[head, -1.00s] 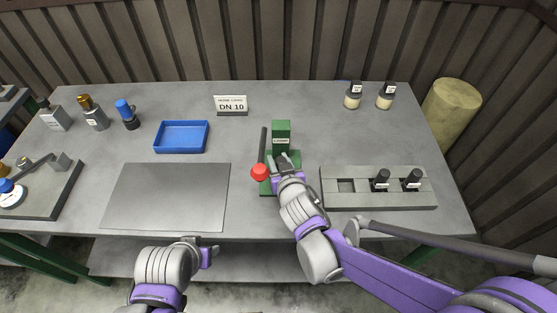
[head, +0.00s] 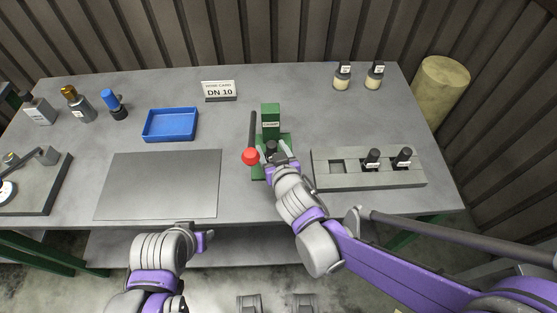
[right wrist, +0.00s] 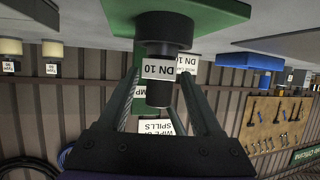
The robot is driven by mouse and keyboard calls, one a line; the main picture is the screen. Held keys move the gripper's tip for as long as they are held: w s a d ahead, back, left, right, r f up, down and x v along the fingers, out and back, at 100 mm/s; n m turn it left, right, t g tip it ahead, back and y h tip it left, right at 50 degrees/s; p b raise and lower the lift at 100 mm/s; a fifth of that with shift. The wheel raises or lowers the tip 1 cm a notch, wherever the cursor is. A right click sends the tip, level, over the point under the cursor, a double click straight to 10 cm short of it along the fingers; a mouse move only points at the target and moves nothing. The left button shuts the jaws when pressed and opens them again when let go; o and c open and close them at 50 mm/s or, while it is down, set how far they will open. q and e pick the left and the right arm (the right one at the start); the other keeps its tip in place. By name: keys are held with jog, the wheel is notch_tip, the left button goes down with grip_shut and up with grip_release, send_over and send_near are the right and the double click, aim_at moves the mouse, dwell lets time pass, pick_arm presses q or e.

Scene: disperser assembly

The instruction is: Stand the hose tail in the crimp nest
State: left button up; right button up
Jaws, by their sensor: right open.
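The hose tail (head: 271,147), dark with a white DN 10 label, stands upright in the crimp nest on the green crimp press (head: 270,120). In the right wrist view, which is upside down, the hose tail (right wrist: 158,94) meets a wider black round part (right wrist: 164,30) on the green base. My right gripper (head: 275,157) is open, its fingers either side of the tail with gaps showing in the right wrist view (right wrist: 163,75). My left gripper (head: 205,240) is away at the table's front edge; its jaw opening is unclear.
The press's lever with a red knob (head: 250,156) stands just left of my right gripper. A grey rack (head: 395,179) on the right holds two dark tails beside an empty square slot. A blue tray (head: 170,124), a bare grey plate (head: 158,185) and a DN 10 card (head: 219,89) are farther left.

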jog(key=p+v, duration=0.2)
jog(key=v, duration=0.7)
jog(key=d+f+h, duration=0.1)
jog(key=d, duration=0.2)
jog(key=s+d+m+g+h, duration=0.1)
jog(key=d, duration=0.2)
jog(key=s+d+f+m+g+h, duration=0.1)
jog(key=d, duration=0.2)
jog(key=shift+s+d+f, duration=0.15)
jog(key=shift+f, duration=0.2)
jog(key=s+d+g, duration=0.1)
jog(key=s+d+f+g+h, duration=0.1)
jog(key=s+d, duration=0.1)
jog(key=shift+d+f+m, duration=0.15)
jog(key=shift+d+m, duration=0.1)
jog(key=shift+m, duration=0.05)
jog(key=s+d+f+g, duration=0.1)
jog(key=s+d+g, duration=0.1)
jog(key=s, duration=0.5)
jog(key=shift+s+d+f+g+y, duration=0.15)
jog(key=shift+s+f+g+y, duration=0.2)
jog(key=shift+g, duration=0.55)
